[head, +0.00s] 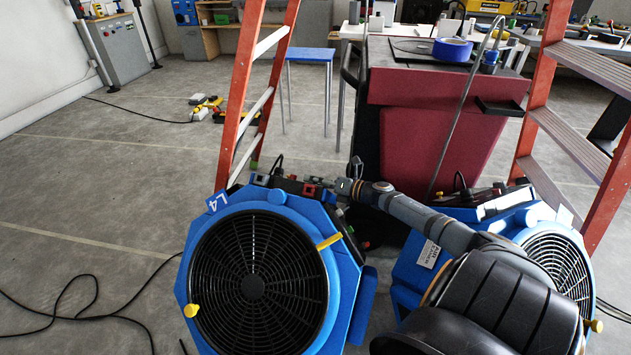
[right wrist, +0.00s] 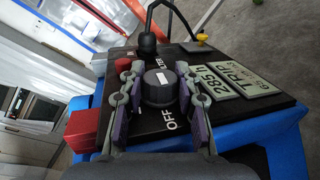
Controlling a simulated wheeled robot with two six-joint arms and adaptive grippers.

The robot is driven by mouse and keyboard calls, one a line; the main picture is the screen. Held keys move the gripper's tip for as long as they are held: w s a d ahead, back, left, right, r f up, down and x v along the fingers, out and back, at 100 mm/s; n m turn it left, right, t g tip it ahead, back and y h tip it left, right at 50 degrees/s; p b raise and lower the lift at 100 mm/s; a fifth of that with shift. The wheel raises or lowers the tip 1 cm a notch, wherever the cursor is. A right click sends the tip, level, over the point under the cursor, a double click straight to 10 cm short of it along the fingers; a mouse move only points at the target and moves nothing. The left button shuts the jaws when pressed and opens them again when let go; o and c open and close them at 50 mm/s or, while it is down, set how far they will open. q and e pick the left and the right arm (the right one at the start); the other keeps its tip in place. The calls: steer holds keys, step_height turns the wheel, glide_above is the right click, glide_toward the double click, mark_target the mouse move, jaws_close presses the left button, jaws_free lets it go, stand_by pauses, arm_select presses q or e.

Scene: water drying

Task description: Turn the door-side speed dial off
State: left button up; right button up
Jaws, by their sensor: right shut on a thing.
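In the head view a blue fan (head: 200,262) with an L4 tag and black grille stands at the lower middle, its control panel (head: 286,185) along its far top edge. My right gripper (head: 340,187) reaches that panel from the right. In the right wrist view, its purple-padded fingers (right wrist: 157,88) are shut on a round dark dial (right wrist: 158,93), one on each side. A white mark shows on the dial's top, toward its far side. White OFF lettering (right wrist: 168,121) is on the black panel at the dial's near right. My left gripper is out of view.
A second blue fan (head: 418,263) stands at right, partly behind my right arm. Orange ladder legs (head: 240,95) rise behind the fans, with a red cart (head: 440,140) between them. A black cable (head: 75,315) lies on open floor at left.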

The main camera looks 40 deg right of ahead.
steer(key=o, duration=1.2)
steer(key=shift+c, duration=0.2)
